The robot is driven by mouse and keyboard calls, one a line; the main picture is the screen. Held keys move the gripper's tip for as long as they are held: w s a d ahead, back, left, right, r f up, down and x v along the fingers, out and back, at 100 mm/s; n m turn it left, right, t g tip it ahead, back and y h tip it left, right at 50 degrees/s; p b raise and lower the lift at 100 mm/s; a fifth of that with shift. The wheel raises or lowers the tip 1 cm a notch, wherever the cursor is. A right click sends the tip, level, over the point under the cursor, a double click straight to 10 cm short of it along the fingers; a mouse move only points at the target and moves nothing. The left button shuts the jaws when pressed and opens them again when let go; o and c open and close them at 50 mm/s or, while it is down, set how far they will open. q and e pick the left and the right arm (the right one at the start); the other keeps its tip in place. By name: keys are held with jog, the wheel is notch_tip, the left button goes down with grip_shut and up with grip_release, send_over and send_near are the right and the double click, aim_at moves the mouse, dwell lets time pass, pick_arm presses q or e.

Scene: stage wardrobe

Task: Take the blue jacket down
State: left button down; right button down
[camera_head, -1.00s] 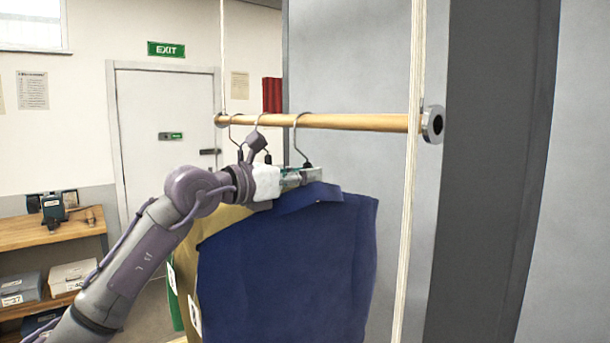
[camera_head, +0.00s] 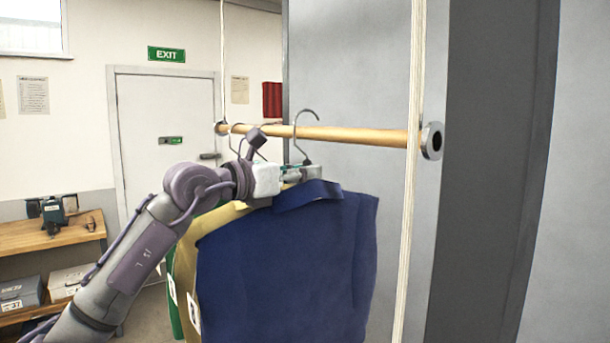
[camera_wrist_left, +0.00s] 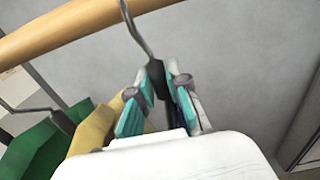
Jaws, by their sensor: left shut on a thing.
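The blue jacket (camera_head: 290,265) hangs from a hanger (camera_head: 306,140) with a grey metal hook. The top of the hook stands clearly above the wooden rail (camera_head: 365,135). My left gripper (camera_head: 300,174) is shut on the hanger's neck, just above the jacket's collar. In the left wrist view, its teal-padded fingers (camera_wrist_left: 160,98) close around the dark neck of the hanger (camera_wrist_left: 153,72), and the hook runs up in front of the rail (camera_wrist_left: 75,25). The jacket is mostly hidden there. My right gripper is not in view.
A tan garment (camera_head: 220,218) and a green garment (camera_head: 181,285) hang left of and behind the jacket. A rope (camera_head: 412,200) hangs at the rail's right end. A grey panel (camera_head: 350,60) stands behind. A shelf (camera_head: 45,237) is far left.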

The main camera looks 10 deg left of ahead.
aim_at(291, 192)
pick_arm(q)
jog(key=shift+r, duration=0.35)
jog(key=shift+s+a+f, duration=0.1)
jog(key=shift+s+a, duration=0.2)
jog(key=shift+b+v, duration=0.85)
jog(key=shift+v, duration=0.25)
jog(key=shift+b+v, duration=0.85)
jog(key=shift+v, duration=0.8)
jog(key=shift+b+v, duration=0.55)
jog(key=shift+v, duration=0.85)
